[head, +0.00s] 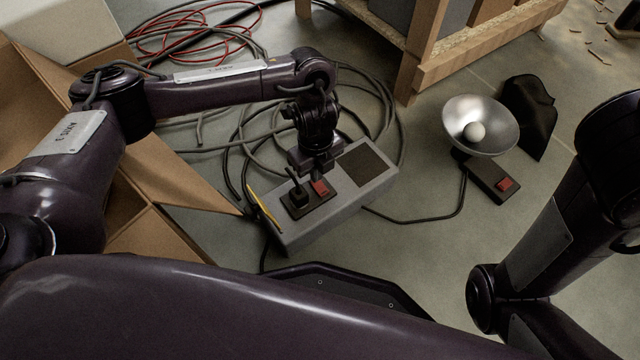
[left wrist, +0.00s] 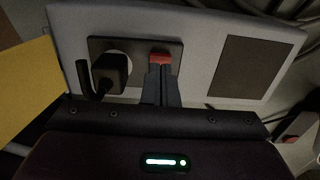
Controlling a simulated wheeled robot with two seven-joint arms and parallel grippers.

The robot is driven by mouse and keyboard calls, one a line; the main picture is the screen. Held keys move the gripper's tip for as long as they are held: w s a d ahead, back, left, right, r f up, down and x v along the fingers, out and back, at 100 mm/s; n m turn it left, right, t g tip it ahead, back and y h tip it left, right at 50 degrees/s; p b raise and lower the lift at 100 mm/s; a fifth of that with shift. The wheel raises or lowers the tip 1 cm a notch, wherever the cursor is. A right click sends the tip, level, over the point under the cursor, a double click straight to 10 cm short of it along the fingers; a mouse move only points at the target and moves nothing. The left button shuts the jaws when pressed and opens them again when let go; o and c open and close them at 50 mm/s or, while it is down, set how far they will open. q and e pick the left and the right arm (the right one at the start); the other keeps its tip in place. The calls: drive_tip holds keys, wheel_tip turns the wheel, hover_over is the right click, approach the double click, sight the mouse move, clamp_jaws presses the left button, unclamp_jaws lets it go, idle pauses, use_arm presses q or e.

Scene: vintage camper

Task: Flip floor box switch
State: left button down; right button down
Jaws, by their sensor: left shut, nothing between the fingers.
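A grey floor box (head: 345,205) lies on the floor in the middle of the head view. Its dark plate holds a black plug (head: 296,194) and a red switch (head: 320,187). My left gripper (head: 318,176) points down at the box, right over the red switch. In the left wrist view the floor box (left wrist: 205,60) fills the top, and the shut fingers (left wrist: 160,88) reach to the red switch (left wrist: 160,57), seeming to touch it. The black plug (left wrist: 110,72) is just left of the fingers. My right gripper is not in view.
A lamp with a metal reflector (head: 480,125) and a small box with a red switch (head: 494,182) stand to the right. Coiled grey cables (head: 250,145) lie behind the floor box. An open cardboard box (head: 165,205) is on the left, a wooden frame (head: 420,60) behind.

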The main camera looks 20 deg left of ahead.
use_arm(q)
drive_tip(key=shift+f+b, duration=0.45)
drive_tip(key=shift+f, duration=0.45)
drive_tip(key=shift+r, duration=0.1)
idle(0.3)
wheel_tip(320, 180, up, 6)
drive_tip(key=p, duration=0.7)
drive_tip(key=shift+r+p, duration=0.35)
drive_tip(key=shift+p, duration=0.1)
drive_tip(key=shift+r, duration=0.15)
